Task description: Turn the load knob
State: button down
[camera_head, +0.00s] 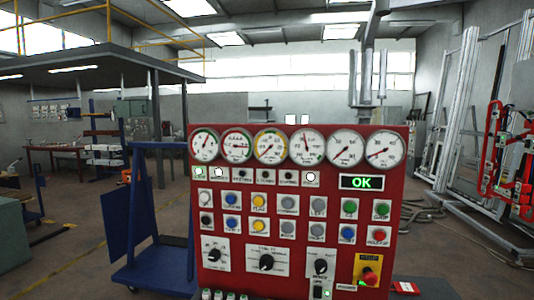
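A red control panel (297,190) stands upright in front of me. Three black rotary knobs on white plates sit in its lower part: a left knob (214,254), a middle knob (267,262) and a right knob (320,267). Their labels are too small to read surely, so I cannot tell which is the load knob. My gripper is not in view, and nothing covers the knobs.
Above the knobs are rows of coloured buttons (258,201), round gauges (270,146) and a green "OK" display (361,183). A red emergency button (368,276) on yellow is at lower right. A blue cart (160,268) stands left of the panel.

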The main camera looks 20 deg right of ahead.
aim_at(214, 256)
jog(key=u, duration=0.45)
jog(key=i, duration=0.35)
jog(key=u, duration=0.75)
